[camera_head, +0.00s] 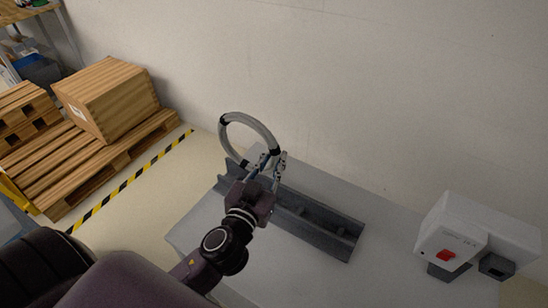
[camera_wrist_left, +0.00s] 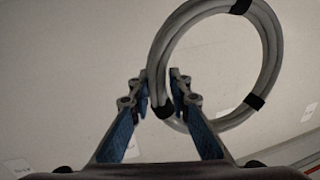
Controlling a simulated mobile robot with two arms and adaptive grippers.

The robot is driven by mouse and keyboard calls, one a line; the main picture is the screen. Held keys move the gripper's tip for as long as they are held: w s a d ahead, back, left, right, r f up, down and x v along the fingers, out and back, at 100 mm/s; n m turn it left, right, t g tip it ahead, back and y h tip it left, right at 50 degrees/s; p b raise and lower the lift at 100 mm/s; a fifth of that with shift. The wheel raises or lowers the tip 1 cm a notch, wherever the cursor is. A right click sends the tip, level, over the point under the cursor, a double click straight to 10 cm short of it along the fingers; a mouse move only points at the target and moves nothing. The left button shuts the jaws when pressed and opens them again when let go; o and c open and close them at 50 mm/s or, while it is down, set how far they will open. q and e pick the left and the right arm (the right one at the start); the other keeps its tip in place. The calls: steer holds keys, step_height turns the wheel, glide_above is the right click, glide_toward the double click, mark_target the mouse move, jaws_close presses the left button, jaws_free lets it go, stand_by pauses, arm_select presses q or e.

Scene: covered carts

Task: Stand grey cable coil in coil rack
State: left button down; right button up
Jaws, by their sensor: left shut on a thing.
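The grey cable coil (camera_head: 269,138) is a ring bound with black bands. My left gripper (camera_head: 265,166) is shut on its lower part and holds it up on edge. In the left wrist view the coil (camera_wrist_left: 273,50) rises above and to the right of the left gripper (camera_wrist_left: 161,88), whose fingers sit on either side of its lower left rim. The coil rack (camera_head: 335,233), a long dark grey trough with dividers, lies on the grey cart top. The coil is above the rack's far left part, and my gripper hides some of it. I cannot tell whether they touch. My right gripper is not in view.
A white and grey device with a red switch (camera_head: 446,255) stands at the right of the grey cart top (camera_head: 300,273). A wall rises behind the cart. A wooden crate (camera_head: 108,97) on a pallet (camera_head: 60,165) stands at the left, behind yellow-black floor tape (camera_head: 130,180).

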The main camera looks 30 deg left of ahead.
arm_select(q)
steer(key=shift+f+b, duration=0.6)
steer(key=shift+f, duration=0.25)
steer(key=shift+f+b, duration=1.65)
steer(key=shift+f, duration=0.3)
steer(key=shift+f+b, duration=1.55)
steer(key=shift+b, duration=0.1)
steer(key=c, duration=1.8)
jaws_free()
steer(key=shift+o, duration=0.4)
steer(key=shift+f, duration=0.1)
